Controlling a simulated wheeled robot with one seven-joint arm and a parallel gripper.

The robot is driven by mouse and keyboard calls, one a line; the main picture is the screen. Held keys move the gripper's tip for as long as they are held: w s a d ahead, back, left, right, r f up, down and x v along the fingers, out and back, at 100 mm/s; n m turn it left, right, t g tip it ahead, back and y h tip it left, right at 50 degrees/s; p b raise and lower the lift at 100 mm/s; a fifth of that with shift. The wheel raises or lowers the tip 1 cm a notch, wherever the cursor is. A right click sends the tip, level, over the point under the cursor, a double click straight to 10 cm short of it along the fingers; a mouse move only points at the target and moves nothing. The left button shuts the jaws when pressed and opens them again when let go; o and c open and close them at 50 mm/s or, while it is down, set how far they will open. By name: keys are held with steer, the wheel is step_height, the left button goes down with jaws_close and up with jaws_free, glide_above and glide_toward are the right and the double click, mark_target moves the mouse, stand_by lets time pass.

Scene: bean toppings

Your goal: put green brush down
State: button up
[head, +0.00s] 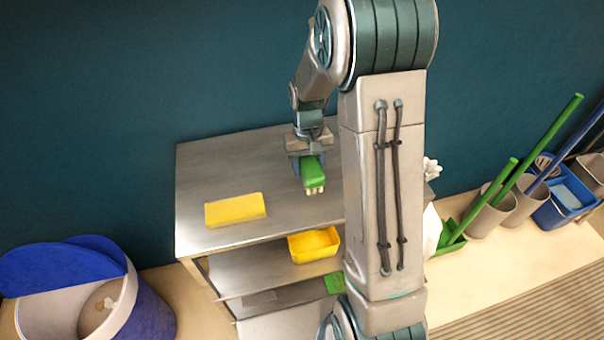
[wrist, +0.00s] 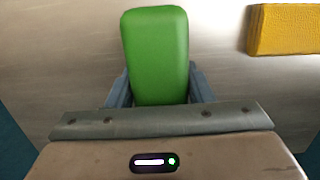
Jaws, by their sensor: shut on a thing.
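The green brush (head: 313,172) has a green block-shaped back and pale bristles pointing down. My gripper (head: 309,164) is shut on it over the top of the metal cart (head: 205,170). In the wrist view the green brush (wrist: 155,55) sits between the two grey fingers of my gripper (wrist: 158,90). In the head view the bristles are close to the cart top; I cannot tell whether they touch it. Part of the cart is hidden behind my arm.
A yellow sponge (head: 235,209) lies on the cart top, left of the brush; it also shows in the wrist view (wrist: 285,29). A yellow container (head: 314,245) is on a lower shelf. A blue bin (head: 85,290) stands left; containers with green handles (head: 487,215) stand right.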

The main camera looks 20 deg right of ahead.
steer(key=shift+w+a+f, duration=0.3)
steer(key=shift+a+f, duration=0.15)
steer(key=shift+a, duration=0.2)
steer(key=shift+f+p, duration=0.3)
steer(key=shift+f, duration=1.7)
steer(key=shift+f, duration=0.1)
steer(key=shift+f, duration=0.15)
steer(key=o, duration=1)
steer(key=shift+o, duration=0.2)
steer(key=shift+r, duration=0.25)
